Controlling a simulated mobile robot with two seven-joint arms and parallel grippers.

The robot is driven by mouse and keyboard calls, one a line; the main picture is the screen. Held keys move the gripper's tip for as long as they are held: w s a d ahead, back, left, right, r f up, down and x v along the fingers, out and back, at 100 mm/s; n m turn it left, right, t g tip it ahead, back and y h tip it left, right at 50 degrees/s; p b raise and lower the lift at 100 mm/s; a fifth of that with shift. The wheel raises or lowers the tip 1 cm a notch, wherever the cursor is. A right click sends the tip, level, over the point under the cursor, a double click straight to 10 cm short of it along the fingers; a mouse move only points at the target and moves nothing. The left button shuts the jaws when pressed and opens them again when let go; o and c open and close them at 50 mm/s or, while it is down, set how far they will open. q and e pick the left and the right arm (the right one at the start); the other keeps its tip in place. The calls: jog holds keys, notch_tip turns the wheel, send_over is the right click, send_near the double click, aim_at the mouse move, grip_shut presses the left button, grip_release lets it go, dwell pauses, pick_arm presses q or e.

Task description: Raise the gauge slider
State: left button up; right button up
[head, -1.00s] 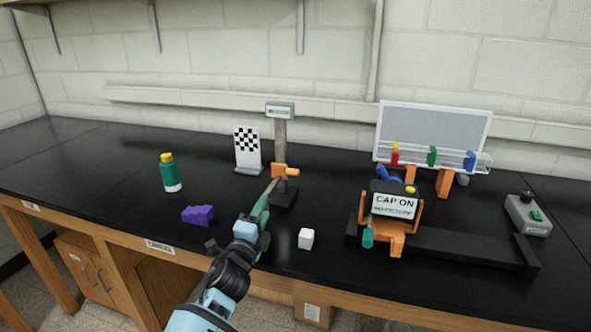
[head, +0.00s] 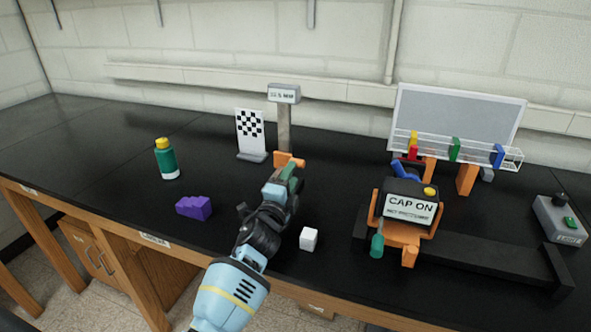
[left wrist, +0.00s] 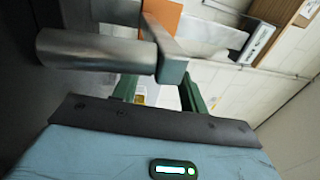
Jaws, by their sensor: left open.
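The gauge is a grey post (head: 284,129) with a small display (head: 284,93) on top. Its orange slider (head: 287,159) sits low on the post in the head view. My left gripper (head: 290,174), with green fingers, is right at the slider from the front and hides the gauge's base. In the left wrist view the two green fingers (left wrist: 157,92) are apart. Orange of the slider (left wrist: 162,16) shows beyond them, and the gauge display (left wrist: 258,42) is at upper right. A grey metal cylinder (left wrist: 95,50) crosses close by; I cannot tell whether the fingers touch anything. My right gripper is out of view.
A checkered board (head: 250,131) stands just left of the post. A green bottle (head: 167,160), purple block (head: 194,207) and white cube (head: 309,239) stand around my left arm. The "CAP ON" device (head: 409,208) is to the right. The black bench is clear at far left.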

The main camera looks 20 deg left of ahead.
pick_arm(q)
jog(key=w, duration=0.3)
jog(key=shift+w+r, duration=0.3)
jog(key=shift+r, duration=0.05)
grip_shut()
